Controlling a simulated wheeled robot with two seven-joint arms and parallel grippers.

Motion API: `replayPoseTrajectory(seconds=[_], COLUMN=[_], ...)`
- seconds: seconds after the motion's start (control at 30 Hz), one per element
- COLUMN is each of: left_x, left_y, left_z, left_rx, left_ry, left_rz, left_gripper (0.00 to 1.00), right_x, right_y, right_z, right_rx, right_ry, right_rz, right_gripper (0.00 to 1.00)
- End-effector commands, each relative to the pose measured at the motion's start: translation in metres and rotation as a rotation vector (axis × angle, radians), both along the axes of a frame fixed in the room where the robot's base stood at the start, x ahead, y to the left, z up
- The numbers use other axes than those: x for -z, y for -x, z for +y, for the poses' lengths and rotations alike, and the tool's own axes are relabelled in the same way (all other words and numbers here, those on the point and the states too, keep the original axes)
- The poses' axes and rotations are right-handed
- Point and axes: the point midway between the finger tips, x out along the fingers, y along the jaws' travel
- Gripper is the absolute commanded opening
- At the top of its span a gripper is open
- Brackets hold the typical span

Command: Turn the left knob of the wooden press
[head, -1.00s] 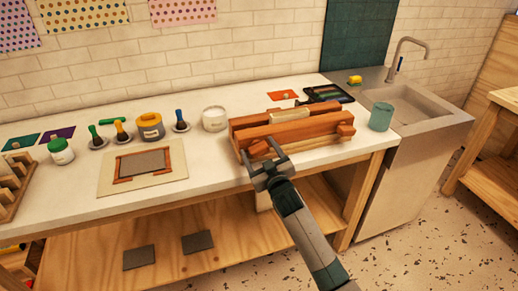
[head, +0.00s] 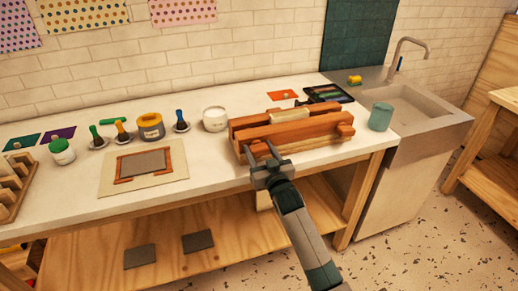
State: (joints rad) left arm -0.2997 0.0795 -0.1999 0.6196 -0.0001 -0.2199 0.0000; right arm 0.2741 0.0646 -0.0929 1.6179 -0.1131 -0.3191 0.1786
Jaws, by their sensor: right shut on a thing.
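The wooden press (head: 295,133), a reddish-brown frame with long beams, stands on the white bench top near its front edge. Its left knob (head: 259,148) is at the front left end, partly covered by my right gripper. The right knob (head: 346,130) sticks out at the front right end. My right gripper (head: 259,151) reaches up from below, with one finger on each side of the left knob, and is shut on it. My left gripper is not in view.
A white tub (head: 215,119) stands left of the press and a teal cup (head: 381,117) right of it. A framed grey plate (head: 143,163) lies farther left. The sink (head: 425,98) is at the right. The floor in front is clear.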

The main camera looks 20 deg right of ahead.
Motion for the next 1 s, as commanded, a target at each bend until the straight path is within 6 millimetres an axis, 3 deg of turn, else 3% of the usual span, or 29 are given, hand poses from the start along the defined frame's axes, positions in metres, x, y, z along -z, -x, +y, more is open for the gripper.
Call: replayPoseTrajectory(seconds=[0.17,0.43,0.47,0.53,1.0], left_x=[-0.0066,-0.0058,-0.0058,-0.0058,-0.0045], left_y=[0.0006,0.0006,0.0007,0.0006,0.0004], left_z=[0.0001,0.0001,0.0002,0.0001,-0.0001], left_rx=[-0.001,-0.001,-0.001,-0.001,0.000], left_ry=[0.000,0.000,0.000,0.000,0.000], left_rz=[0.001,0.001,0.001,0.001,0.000], left_gripper=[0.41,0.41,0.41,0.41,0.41], right_x=[0.0005,0.0016,0.0016,0.0016,0.0010], right_y=[0.0003,0.0004,0.0004,0.0004,0.0045], right_z=[-0.0001,-0.0003,-0.0003,-0.0003,-0.0009], right_rx=[0.000,-0.001,-0.001,-0.001,0.000], right_ry=[-0.149,-0.158,-0.158,-0.157,-0.156], right_rz=[0.008,0.008,0.008,0.008,0.007], right_gripper=[0.29,0.29,0.54,0.70,0.70])
